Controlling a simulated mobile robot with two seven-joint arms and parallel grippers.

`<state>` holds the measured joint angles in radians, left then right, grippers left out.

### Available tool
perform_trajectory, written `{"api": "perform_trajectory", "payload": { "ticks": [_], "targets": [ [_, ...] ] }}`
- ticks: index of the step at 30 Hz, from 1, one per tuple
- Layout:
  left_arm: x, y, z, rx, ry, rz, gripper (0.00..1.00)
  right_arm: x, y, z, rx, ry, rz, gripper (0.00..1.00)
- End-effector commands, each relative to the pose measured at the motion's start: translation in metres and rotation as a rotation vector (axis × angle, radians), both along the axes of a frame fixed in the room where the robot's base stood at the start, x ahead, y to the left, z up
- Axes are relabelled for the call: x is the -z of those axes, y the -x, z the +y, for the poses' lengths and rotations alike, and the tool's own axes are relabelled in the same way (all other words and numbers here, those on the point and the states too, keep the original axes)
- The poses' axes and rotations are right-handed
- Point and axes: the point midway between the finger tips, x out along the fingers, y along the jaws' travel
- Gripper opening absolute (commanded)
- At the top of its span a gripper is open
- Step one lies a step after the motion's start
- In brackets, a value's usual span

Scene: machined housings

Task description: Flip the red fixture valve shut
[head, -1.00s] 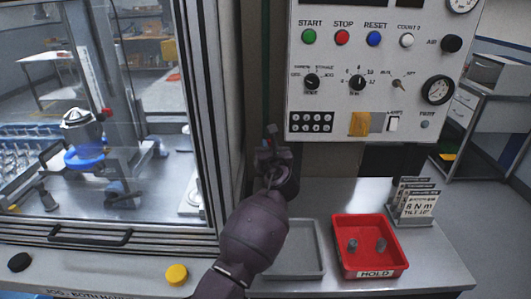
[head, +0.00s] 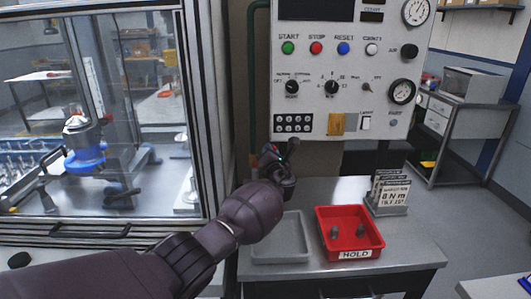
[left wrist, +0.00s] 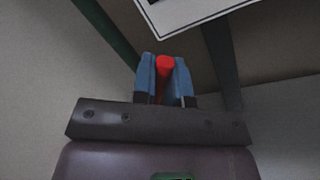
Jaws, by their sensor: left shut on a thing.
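The red valve handle (left wrist: 163,66) stands between the two blue fingers of my left gripper (left wrist: 166,80) in the left wrist view, and the fingers are shut on it. In the head view my left gripper (head: 282,156) is below the control panel, beside the green pipe (head: 253,75). Only a small red tip of the handle shows there. The valve body is hidden behind my gripper and wrist. My right gripper is in neither view.
The control panel (head: 385,100) with buttons, knobs and gauges hangs just above my gripper. On the metal bench are a grey tray (head: 302,240), a red HOLD bin (head: 327,250) with small parts, and a sign stand (head: 388,194). A glazed machine enclosure (head: 199,100) stands at the left.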

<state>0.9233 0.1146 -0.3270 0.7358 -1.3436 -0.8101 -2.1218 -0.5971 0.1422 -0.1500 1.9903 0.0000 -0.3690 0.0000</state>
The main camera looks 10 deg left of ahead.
Motion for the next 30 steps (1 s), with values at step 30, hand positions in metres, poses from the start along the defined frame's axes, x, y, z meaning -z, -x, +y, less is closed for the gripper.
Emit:
{"api": "perform_trajectory", "payload": {
  "ticks": [30],
  "targets": [
    [0.058,-0.008,-0.025,-0.003,-0.778,0.224,0.00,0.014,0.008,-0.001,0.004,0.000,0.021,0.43]
  ]
}}
